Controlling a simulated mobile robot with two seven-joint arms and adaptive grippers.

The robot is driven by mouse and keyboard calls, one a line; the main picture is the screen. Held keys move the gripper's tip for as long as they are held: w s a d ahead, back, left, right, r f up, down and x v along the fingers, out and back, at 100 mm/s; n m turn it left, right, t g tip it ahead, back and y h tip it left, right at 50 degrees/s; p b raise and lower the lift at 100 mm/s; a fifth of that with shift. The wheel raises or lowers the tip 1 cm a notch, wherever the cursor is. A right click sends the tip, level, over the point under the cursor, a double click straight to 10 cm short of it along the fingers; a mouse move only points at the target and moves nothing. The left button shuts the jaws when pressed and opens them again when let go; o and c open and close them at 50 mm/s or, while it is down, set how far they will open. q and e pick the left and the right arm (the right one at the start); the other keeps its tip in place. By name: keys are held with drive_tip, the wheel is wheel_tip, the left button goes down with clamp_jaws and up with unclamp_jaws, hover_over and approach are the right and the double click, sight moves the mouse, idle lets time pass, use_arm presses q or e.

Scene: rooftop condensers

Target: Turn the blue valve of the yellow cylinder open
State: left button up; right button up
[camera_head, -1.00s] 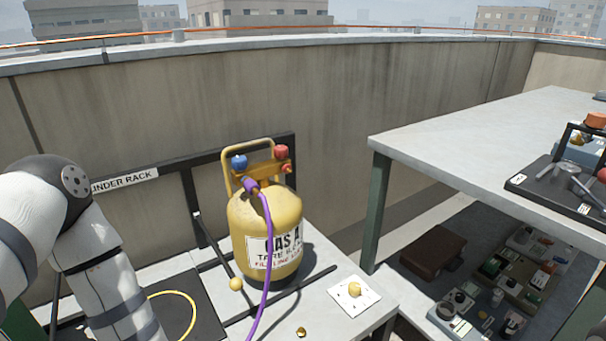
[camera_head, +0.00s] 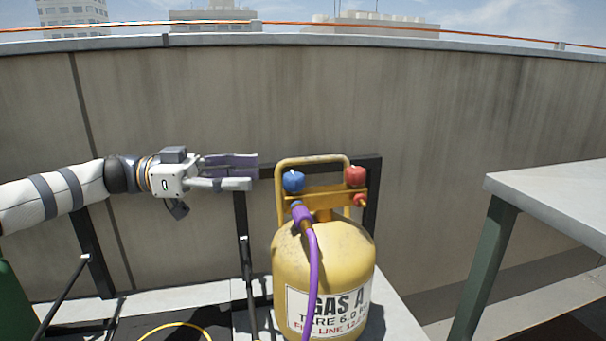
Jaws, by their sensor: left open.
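The yellow cylinder (camera_head: 336,262) stands upright on the grey bench, marked GAS A. Its blue valve (camera_head: 293,181) is at the top left, inside the handle frame, and a red valve (camera_head: 355,176) is at the top right. A purple hose (camera_head: 314,265) runs from the fitting below the blue valve down the cylinder's front. My left gripper (camera_head: 254,172) is left of the blue valve at about its height, fingers pointing right at the cylinder. It is open and empty, apart from the valve. My right gripper is not in view.
A black rack frame (camera_head: 243,225) stands behind and left of the cylinder. A grey table (camera_head: 560,195) with a green leg is at the right. A concrete parapet wall (camera_head: 440,130) closes off the back. A yellow hose (camera_head: 175,326) lies at the lower left.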

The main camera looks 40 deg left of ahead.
sight(293, 175)
use_arm(q)
drive_tip(key=x, duration=0.9)
drive_tip(key=shift+s+f, duration=0.1)
drive_tip(key=shift+s, duration=0.05)
clamp_jaws()
